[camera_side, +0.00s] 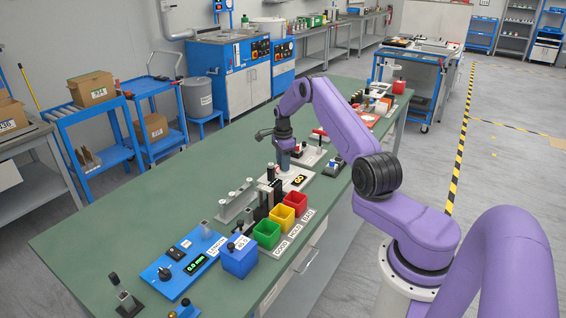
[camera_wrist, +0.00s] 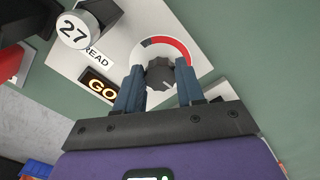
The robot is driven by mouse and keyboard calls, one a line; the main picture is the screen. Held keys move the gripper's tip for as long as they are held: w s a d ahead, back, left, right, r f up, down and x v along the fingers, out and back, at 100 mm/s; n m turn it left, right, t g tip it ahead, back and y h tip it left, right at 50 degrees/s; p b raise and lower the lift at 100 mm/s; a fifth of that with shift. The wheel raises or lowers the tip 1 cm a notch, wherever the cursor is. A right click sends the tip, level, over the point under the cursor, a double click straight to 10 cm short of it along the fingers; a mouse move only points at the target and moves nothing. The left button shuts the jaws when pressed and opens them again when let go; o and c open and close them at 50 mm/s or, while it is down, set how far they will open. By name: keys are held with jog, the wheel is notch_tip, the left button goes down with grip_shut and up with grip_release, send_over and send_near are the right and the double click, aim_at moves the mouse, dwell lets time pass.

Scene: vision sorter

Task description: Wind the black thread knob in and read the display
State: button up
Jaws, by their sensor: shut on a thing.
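The black thread knob (camera_wrist: 160,76) sits between my gripper's blue fingers (camera_wrist: 164,92) in the wrist view, and the fingers are closed on its sides. A red and white ring scale lies around the knob. The display (camera_wrist: 101,86) beside it reads "GO" in amber letters, partly covered by a finger in the wrist view. A "READ" label (camera_wrist: 95,54) is next to the display. In the side view the lit display (camera_side: 299,180) shows on the white station near the middle of the bench, with my gripper (camera_side: 285,158) lowered just behind it.
Green, yellow and red bins (camera_side: 281,217) stand in front of the station. A blue gauge box (camera_side: 182,266) reading 0.0 mm lies at the near left. The green bench (camera_side: 120,215) is clear at left.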

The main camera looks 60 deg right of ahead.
jog(key=shift+d+r, duration=0.1)
jog(key=o, duration=1)
jog(key=shift+o, duration=0.2)
notch_tip(320, 180, up, 17)
jog(key=shift+r, duration=0.2)
dwell(0.4)
